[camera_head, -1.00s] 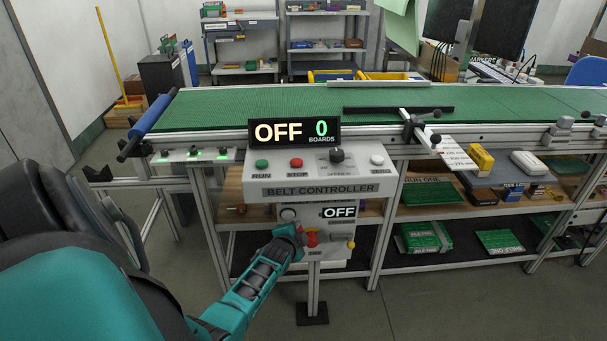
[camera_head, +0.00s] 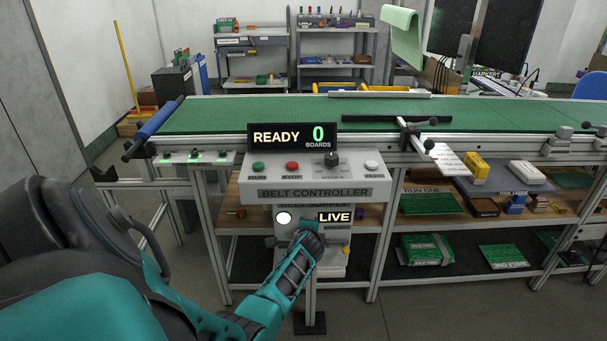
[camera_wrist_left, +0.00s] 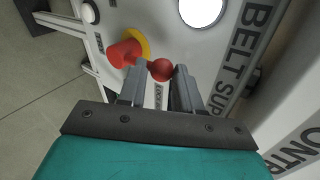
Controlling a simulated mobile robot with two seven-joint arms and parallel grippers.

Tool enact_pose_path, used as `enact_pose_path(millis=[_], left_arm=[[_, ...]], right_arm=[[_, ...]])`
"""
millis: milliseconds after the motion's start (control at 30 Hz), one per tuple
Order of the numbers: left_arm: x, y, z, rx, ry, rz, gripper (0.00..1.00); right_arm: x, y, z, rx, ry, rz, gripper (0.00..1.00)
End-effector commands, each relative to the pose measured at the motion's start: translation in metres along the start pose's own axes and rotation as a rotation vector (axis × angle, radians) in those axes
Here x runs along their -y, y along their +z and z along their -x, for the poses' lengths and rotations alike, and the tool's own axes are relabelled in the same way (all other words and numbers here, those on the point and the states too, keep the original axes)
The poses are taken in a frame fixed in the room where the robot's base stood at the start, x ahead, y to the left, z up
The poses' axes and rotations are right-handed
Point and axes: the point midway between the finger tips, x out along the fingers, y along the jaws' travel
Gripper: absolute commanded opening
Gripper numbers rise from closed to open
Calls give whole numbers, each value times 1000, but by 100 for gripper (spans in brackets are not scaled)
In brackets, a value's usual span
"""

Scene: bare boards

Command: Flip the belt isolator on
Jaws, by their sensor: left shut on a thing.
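The belt isolator is on the white supply panel (camera_head: 287,242) below the belt controller box (camera_head: 306,190). The panel's small display (camera_head: 334,217) reads LIVE, and a round white lamp (camera_head: 284,217) beside it is lit. In the left wrist view, a red ball-shaped handle end (camera_wrist_left: 161,69) sits between the fingertips of my left gripper (camera_wrist_left: 160,76), which is shut on it. A red knob on a yellow disc (camera_wrist_left: 126,52) is beside it. In the head view, my left gripper (camera_head: 310,236) hides the handle. My right gripper is out of view.
The controller's main display (camera_head: 291,138) reads READY and 0 boards. The controller box, with its buttons, overhangs the panel. The green conveyor belt (camera_head: 240,115) runs above and behind. A frame leg (camera_head: 372,250) stands right of the panel, and shelves hold boards farther right.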

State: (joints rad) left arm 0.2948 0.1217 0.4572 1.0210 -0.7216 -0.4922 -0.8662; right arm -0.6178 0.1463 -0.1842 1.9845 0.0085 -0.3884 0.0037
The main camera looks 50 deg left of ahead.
Motion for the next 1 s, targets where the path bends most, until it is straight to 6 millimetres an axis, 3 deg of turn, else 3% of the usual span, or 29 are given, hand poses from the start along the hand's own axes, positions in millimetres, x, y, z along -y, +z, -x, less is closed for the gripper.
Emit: enact_pose_path(millis=[667, 700, 933, 1000], left_arm=[[5, -6, 0, 24, -5, -46, 0], [5, -6, 0, 24, -5, -46, 37], [3, -6, 0, 27, 0, -46, 59], [3, -5, 0, 27, 1, -46, 59]], right_arm=[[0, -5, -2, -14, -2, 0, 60], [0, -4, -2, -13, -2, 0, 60], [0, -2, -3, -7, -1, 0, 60], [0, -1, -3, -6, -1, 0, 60]])
